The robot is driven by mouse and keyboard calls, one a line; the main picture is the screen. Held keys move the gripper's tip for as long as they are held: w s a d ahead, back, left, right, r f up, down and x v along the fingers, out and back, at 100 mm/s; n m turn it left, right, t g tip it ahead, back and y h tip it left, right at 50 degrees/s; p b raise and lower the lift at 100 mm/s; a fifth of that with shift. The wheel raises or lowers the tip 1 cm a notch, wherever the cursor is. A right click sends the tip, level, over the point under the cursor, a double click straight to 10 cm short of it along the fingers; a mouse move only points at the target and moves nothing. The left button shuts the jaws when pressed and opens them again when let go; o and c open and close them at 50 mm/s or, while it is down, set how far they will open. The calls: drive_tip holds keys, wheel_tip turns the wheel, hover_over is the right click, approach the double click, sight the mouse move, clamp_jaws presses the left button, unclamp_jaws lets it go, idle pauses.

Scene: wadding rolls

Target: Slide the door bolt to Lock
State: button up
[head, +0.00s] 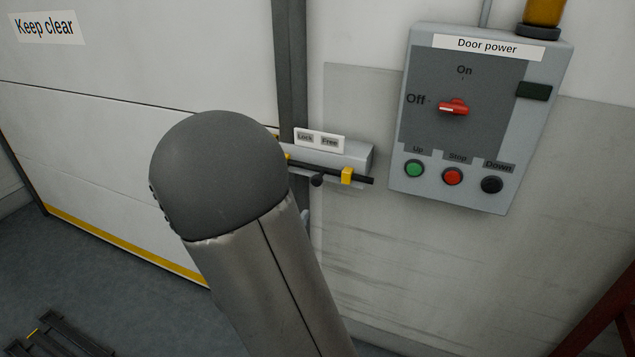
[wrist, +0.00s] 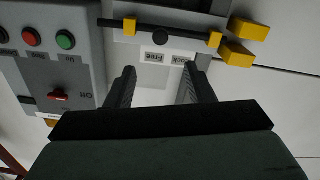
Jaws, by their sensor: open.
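The door bolt is a black rod (head: 362,179) with a round black knob (head: 317,180), in yellow brackets on a grey mount. The wrist view, which is upside down, shows the knob (wrist: 160,38) beside the "Free" label (wrist: 156,57); the "Lock" label (wrist: 182,60) is on the door side. Yellow keeper blocks (wrist: 247,28) sit past the rod's door-side bracket. My gripper (wrist: 158,73) is open and empty, fingers pointing toward the label plate and knob, not touching the knob as far as I can see. My arm hides the gripper in the head view.
The door power box (head: 482,120) stands right of the bolt, with a red switch (head: 454,107) at Off and green, red and black buttons. The white door (head: 100,150) is at left. A dark rack (head: 60,335) lies on the floor at bottom left.

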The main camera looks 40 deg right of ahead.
sight(315, 183)
drive_tip(key=p+x, duration=0.2)
drive_tip(key=x, duration=1.3)
drive_tip(key=shift+w+d, duration=0.25)
drive_tip(key=shift+d, duration=0.05)
